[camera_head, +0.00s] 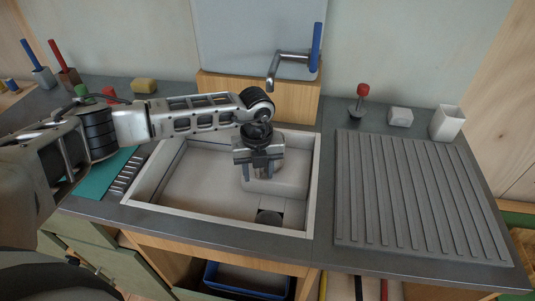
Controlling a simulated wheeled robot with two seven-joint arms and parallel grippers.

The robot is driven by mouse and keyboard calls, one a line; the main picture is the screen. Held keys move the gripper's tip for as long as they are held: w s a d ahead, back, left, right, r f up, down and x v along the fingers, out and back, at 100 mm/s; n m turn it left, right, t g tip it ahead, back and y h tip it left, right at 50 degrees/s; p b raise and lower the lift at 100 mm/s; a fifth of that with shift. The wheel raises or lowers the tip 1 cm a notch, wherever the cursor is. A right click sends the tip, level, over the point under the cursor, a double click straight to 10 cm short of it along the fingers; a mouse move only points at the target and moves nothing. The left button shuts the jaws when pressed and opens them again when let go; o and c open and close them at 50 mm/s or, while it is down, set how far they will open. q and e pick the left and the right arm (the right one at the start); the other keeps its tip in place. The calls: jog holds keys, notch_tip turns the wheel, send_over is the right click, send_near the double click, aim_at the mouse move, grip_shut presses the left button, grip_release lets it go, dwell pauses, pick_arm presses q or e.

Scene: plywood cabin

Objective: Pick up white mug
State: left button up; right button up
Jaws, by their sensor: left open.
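My left arm reaches in from the left, and its gripper (259,170) hangs over the sink (190,190), fingers pointing down and apart. Nothing shows between the fingers. A pale, rounded object (288,180) lies in the sink just behind and to the right of the fingers, partly hidden by them; I cannot tell whether it is a mug or whether they touch. A white, open-topped, square-looking container (447,123) stands at the back right of the counter, well away from the gripper; no handle shows on it. My right gripper is not in view.
A tap (288,62) with a blue lever stands behind the sink. A ribbed grey drainboard (410,195) lies to the right, with a red-knobbed item (361,98) and a pale block (400,117) behind it. A teal mat (100,178) lies left. The drainboard is clear.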

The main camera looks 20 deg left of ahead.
pick_arm(q)
jog(key=shift+f, duration=0.45)
grip_shut()
jog(key=shift+w+r, duration=0.1)
jog(key=shift+r, duration=0.1)
